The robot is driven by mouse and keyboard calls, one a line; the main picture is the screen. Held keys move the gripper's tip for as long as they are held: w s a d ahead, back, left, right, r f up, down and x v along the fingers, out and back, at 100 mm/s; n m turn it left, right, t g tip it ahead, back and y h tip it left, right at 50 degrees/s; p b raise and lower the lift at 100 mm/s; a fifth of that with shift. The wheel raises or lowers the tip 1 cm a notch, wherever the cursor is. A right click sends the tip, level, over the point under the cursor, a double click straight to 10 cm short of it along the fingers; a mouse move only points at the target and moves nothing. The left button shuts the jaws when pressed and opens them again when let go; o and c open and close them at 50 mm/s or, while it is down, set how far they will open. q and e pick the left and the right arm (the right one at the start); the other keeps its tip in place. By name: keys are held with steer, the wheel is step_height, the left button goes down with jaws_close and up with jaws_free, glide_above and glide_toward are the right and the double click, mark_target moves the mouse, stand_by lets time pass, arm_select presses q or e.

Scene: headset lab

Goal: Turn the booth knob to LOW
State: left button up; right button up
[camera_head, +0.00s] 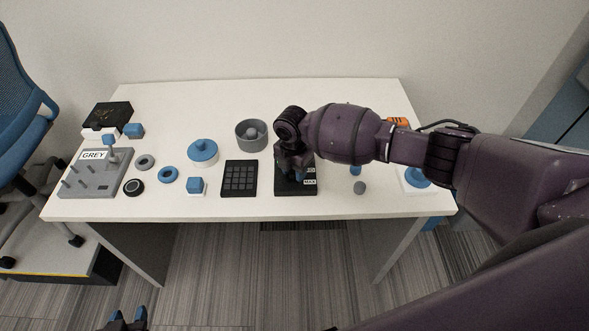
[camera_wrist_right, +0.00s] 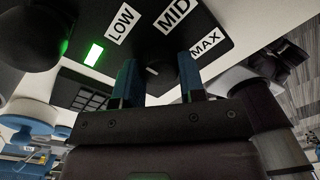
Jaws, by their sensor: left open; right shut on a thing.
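The black booth box (camera_head: 287,189) stands near the table's front edge, right of the middle in the head view. In the right wrist view its face shows white labels LOW (camera_wrist_right: 121,23), MID (camera_wrist_right: 173,14) and MAX (camera_wrist_right: 206,45), and a lit green rectangle (camera_wrist_right: 93,55). My right gripper (camera_wrist_right: 160,80) is shut on the dark knob (camera_wrist_right: 158,68), which is mostly hidden between its blue fingertips. Where the knob points cannot be made out. In the head view my right arm covers the knob. My left gripper (camera_head: 127,321) is open and empty, below the table's front edge.
On the white table (camera_head: 330,95), a black keypad (camera_head: 239,178) sits just left of the box. A blue round button (camera_head: 417,177) lies right.

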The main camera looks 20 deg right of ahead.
steer(key=o, duration=0.9)
steer(key=r, duration=1.1)
steer(key=shift+w+a, duration=0.15)
steer(key=shift+w, duration=0.05)
steer(key=shift+f, duration=0.1)
